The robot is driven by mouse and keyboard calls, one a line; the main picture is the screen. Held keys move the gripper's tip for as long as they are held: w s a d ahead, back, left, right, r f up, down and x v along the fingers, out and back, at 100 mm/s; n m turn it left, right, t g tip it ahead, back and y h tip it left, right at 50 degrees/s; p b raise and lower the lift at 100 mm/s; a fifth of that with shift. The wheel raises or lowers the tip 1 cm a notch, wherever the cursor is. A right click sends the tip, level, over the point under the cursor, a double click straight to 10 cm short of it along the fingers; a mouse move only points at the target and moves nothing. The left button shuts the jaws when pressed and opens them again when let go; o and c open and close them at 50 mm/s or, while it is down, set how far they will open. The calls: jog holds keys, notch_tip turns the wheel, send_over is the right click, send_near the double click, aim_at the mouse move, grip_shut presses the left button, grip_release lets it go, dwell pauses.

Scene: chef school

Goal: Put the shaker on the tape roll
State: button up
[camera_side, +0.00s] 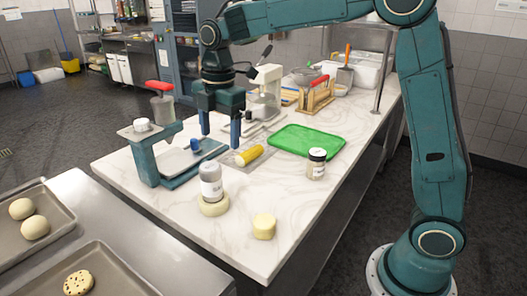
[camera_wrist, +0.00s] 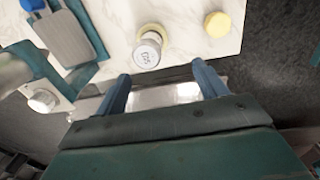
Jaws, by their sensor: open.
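A pale yellow round block (camera_side: 263,227) sits right of the shaker. Trays with dough (camera_side: 35,245) are front left.

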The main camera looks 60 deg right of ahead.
jog(key=s+d+m+t, duration=0.2)
jog(key=s+m, duration=0.7)
jog(key=s, duration=0.4)
jog(key=s+d+m+t, duration=0.2)
jog(key=s+m, duration=0.6)
jog(key=s, duration=0.6)
jog(key=shift+r+m+t, duration=0.4)
jog(key=shift+r, duration=0.05)
